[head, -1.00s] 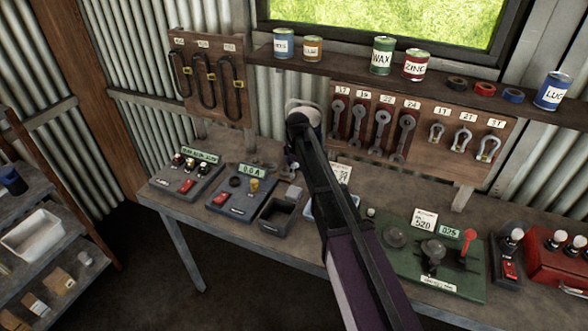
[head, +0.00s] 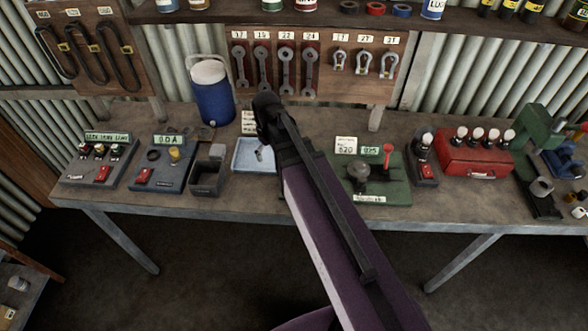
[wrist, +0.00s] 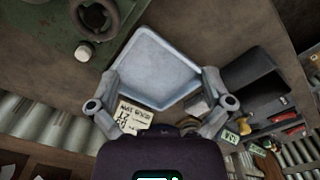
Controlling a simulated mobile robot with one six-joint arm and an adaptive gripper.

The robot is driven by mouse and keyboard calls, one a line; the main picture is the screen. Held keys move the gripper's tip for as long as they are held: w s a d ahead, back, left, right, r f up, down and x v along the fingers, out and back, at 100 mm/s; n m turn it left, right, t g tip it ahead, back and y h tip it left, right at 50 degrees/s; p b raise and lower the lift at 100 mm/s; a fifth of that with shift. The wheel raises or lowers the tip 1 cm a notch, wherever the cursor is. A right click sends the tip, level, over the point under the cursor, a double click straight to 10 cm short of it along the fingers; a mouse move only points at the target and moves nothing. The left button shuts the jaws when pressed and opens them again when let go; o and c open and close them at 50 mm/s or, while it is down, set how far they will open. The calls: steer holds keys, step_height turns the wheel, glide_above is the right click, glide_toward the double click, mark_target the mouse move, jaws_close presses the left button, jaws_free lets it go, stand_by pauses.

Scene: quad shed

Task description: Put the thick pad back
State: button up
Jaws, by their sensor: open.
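My gripper (head: 264,138) is open and empty above the pale blue tray (head: 243,164). In the wrist view my gripper (wrist: 161,90) has its fingers spread, with the tray (wrist: 150,65) beyond them; its visible floor looks bare. I cannot pick out the thick pad with certainty. A small grey block (head: 217,151) shows at the back of a dark open bin (head: 207,180), left of the tray. The green gauge stand (head: 385,187), right of the tray, has a dark round part and a red lever. My arm hides part of the bench.
A blue cooler (head: 212,98) stands behind the tray. Left are a switch box (head: 100,160) and a box labelled 00A (head: 163,165). Right are a red case (head: 475,155) and a green machine (head: 540,125). Wrenches hang on a board (head: 325,55). The bench front strip is mostly clear.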

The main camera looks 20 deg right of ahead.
steer(key=s+d+m, duration=0.4)
steer(key=s+d, duration=0.1)
steer(key=s, duration=0.3)
steer(key=shift+s, duration=0.35)
steer(key=shift+f+b, duration=0.7)
stand_by(0.4)
